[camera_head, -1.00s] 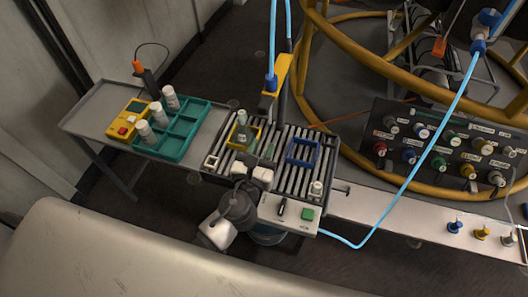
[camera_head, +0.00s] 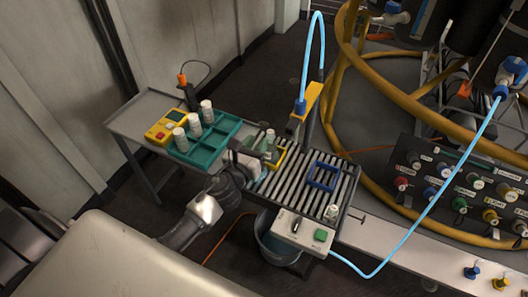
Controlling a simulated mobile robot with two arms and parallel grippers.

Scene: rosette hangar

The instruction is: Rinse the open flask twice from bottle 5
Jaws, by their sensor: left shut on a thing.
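The clear greenish flask (camera_head: 270,141) stands upright at the yellow square frame (camera_head: 279,160) on the slatted rack (camera_head: 295,180). My left gripper (camera_head: 262,156) reaches in from the lower left and is shut on the flask, low on its body; the fingers partly hide the contact. Three white bottles stand in the teal tray (camera_head: 218,143): a back one (camera_head: 207,112), a middle one (camera_head: 195,125) and a front one (camera_head: 181,139). Their numbers are too small to read, so I cannot tell which is bottle 5. My right gripper is out of view.
A blue square frame (camera_head: 323,176) on the rack is empty. A small white-capped vial (camera_head: 332,213) stands at the rack's front right. A yellow post (camera_head: 308,102) with a blue hose rises behind; a bucket (camera_head: 272,241) sits below.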

